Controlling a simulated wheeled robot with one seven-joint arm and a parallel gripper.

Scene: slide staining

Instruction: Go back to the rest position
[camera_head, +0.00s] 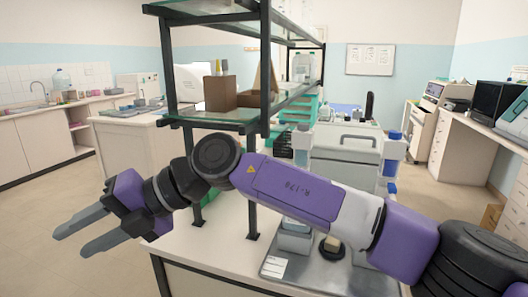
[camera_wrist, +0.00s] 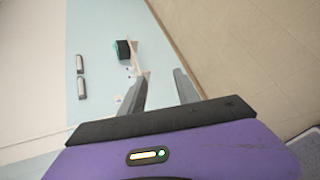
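My gripper (camera_head: 73,243) is at the far left in the head view, at the end of my purple and black arm, which reaches across the picture from the lower right. Its two grey fingers are apart, with nothing between them. It is in the air, left of the near bench's edge. In the wrist view my gripper (camera_wrist: 160,77) also shows open and empty. Beyond the fingers are a wall and floor, seen at a steep tilt.
The bench (camera_head: 212,252) bears a black-framed shelf (camera_head: 262,70) close behind my arm. A metal tray (camera_head: 290,268) with small containers lies under my arm. A side bench (camera_head: 490,125) stands right. Open floor (camera_head: 40,215) lies left.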

